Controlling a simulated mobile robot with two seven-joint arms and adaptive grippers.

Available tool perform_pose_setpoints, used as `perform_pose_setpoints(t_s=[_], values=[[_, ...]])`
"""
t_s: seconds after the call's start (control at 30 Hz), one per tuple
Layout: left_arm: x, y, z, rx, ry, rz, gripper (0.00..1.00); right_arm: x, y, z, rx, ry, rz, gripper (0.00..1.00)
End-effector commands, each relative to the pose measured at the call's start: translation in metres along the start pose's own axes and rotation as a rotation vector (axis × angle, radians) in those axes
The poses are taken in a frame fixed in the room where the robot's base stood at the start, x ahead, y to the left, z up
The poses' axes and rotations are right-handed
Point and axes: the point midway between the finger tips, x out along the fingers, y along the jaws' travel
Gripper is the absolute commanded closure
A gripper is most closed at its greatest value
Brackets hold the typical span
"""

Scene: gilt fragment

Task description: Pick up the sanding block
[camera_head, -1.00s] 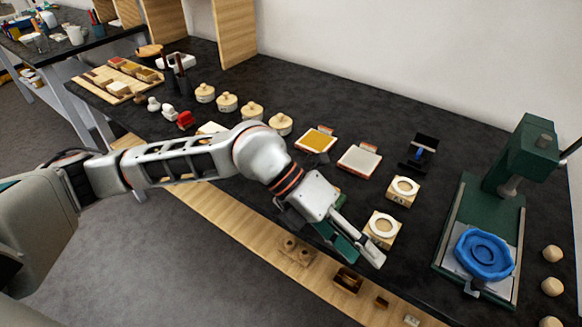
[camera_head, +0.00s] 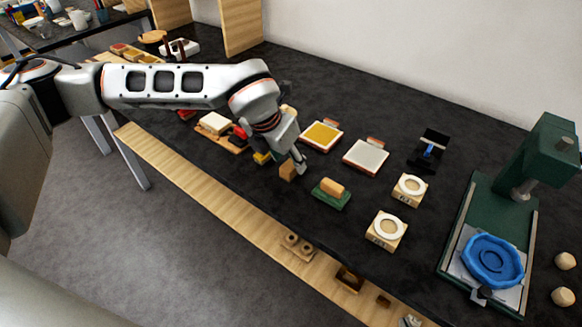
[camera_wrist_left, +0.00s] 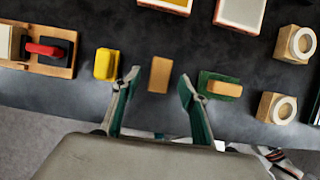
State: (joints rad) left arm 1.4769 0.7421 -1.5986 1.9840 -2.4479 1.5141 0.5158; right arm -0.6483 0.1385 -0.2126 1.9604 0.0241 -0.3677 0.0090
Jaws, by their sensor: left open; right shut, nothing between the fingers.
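A plain brown block (camera_head: 288,171), which looks like the sanding block, lies on the dark bench top near its front edge. In the left wrist view the brown block (camera_wrist_left: 159,75) shows between the fingertips, with clear space on both sides. My left gripper (camera_wrist_left: 159,79) is open and empty. In the head view my left gripper (camera_head: 284,160) hangs over the block; its height above it is hard to judge. A green base with a tan block on top (camera_head: 332,193) sits just to the right. My right gripper is not in view.
A yellow block (camera_wrist_left: 107,64) lies close to the left of the brown block. Framed yellow (camera_head: 322,135) and grey (camera_head: 366,156) pads lie behind. Two ring-topped wooden blocks (camera_head: 387,230) and a green press (camera_head: 485,235) stand to the right. A wooden shelf (camera_head: 215,205) runs below the front edge.

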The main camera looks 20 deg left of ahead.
Motion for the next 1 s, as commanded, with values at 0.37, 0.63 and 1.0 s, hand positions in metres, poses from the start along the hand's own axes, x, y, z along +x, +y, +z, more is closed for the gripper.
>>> perform_pose_setpoints(t_s=[0.37, 0.63, 1.0], values=[[0.033, 0.000, 0.002, 0.000, 0.000, -0.002, 0.57, -0.002, 0.001, -0.003, -0.002, 0.001, 0.000, 1.00], [0.033, 0.000, 0.002, 0.000, 0.000, -0.002, 0.91, -0.002, 0.001, -0.003, -0.002, 0.001, 0.001, 1.00], [0.032, 0.000, 0.003, 0.000, 0.000, -0.002, 0.95, -0.002, 0.001, -0.004, -0.001, 0.004, 0.001, 1.00]])
